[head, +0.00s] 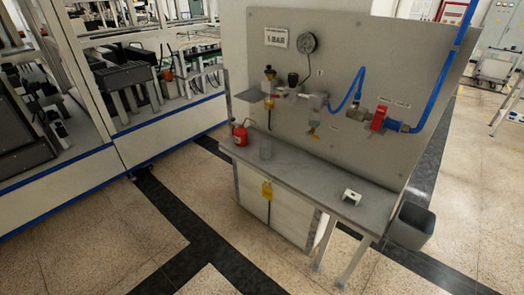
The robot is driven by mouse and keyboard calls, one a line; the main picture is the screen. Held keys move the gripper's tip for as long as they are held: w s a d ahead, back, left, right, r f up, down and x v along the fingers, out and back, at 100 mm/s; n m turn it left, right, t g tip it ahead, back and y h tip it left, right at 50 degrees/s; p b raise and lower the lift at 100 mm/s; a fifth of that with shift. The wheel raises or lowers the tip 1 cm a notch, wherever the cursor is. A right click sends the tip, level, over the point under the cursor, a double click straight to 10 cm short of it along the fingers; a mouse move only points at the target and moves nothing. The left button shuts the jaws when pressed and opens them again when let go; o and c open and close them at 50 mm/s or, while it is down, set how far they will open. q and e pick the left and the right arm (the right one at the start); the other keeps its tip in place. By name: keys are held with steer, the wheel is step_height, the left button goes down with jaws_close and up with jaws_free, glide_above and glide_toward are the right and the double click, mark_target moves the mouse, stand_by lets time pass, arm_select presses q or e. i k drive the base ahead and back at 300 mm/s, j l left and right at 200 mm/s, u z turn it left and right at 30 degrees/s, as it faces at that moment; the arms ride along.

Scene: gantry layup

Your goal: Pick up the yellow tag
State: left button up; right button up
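Neither of my grippers is in view.
A red can (241,134), a grey cup (265,149) and a small white block (351,197) stand on the bench. Behind is a grey panel (350,60) with a gauge, blue hose and red valve (378,119). A grey bin (411,226) is at right. Floor in front is clear.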

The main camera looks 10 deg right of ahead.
mark_target(267, 192)
steer(key=z, duration=0.55)
steer(key=i+j+z, duration=0.2)
steer(key=j+z, duration=0.25)
steer(key=i+j+z, duration=0.1)
steer(key=j+z, duration=0.9)
steer(key=j, duration=0.65)
steer(key=j+z, duration=0.1)
steer(key=j, duration=0.6)
steer(key=k+j+z, duration=0.1)
steer(key=j, duration=0.65)
steer(key=k+j, duration=0.1)
steer(key=j, duration=0.65)
steer(key=i+z, duration=0.05)
